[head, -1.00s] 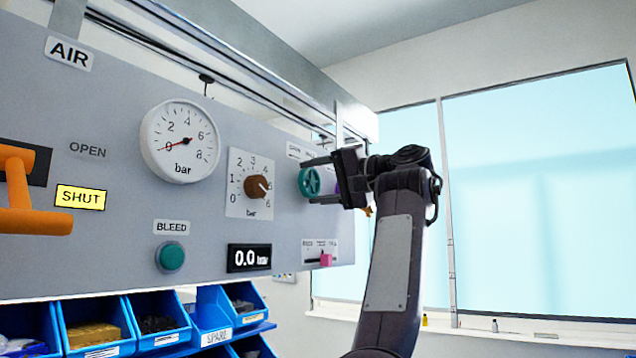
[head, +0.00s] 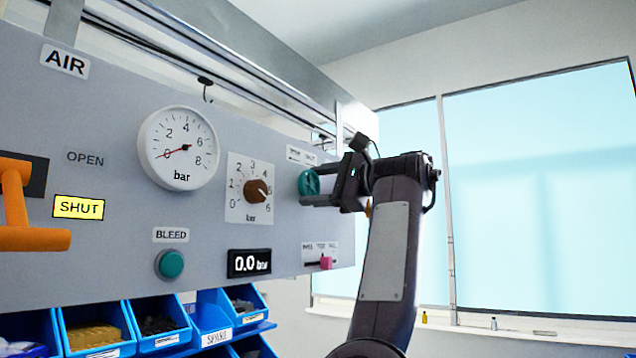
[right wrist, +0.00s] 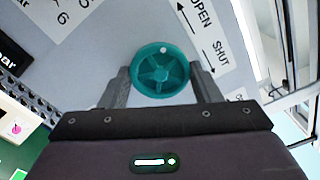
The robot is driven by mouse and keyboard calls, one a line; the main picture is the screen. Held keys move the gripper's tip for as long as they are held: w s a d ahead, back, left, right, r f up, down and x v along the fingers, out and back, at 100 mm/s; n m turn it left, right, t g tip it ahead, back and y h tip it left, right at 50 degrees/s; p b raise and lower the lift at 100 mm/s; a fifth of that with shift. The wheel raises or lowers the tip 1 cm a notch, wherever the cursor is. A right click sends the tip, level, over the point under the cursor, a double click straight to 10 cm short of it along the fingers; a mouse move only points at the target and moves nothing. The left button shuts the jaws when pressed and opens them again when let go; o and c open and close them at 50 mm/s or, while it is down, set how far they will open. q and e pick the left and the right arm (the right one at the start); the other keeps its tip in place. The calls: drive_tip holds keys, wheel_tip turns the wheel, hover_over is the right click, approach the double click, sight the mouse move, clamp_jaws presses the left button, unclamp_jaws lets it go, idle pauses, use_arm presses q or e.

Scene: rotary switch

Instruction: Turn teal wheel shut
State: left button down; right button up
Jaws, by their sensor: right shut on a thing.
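The teal wheel (head: 308,182) is a small spoked handwheel near the right end of the grey panel. In the right wrist view the teal wheel (right wrist: 160,72) shows face-on, with a pale dot near its top rim. My right gripper (head: 318,190) reaches in from the right and is shut on the wheel, one finger at each side of its rim. The OPEN/SHUT label with arrows (right wrist: 205,35) is beside the wheel. My left gripper is not in view.
A brown knob (head: 258,190) on a numbered dial, a round gauge (head: 178,148) and a display reading 0.0 bar (head: 249,263) lie left of the wheel. A pink slider (head: 326,263) is below it. An orange lever (head: 30,238) is far left, blue bins (head: 160,338) below.

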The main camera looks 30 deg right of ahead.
drive_tip(key=m+p, duration=0.1)
drive_tip(key=m, duration=0.4)
drive_tip(key=shift+m, duration=0.3)
drive_tip(key=shift+f+m+p, duration=0.1)
drive_tip(key=shift+m+p, duration=0.55)
drive_tip(key=shift+m, duration=1.55)
drive_tip(key=o, duration=1)
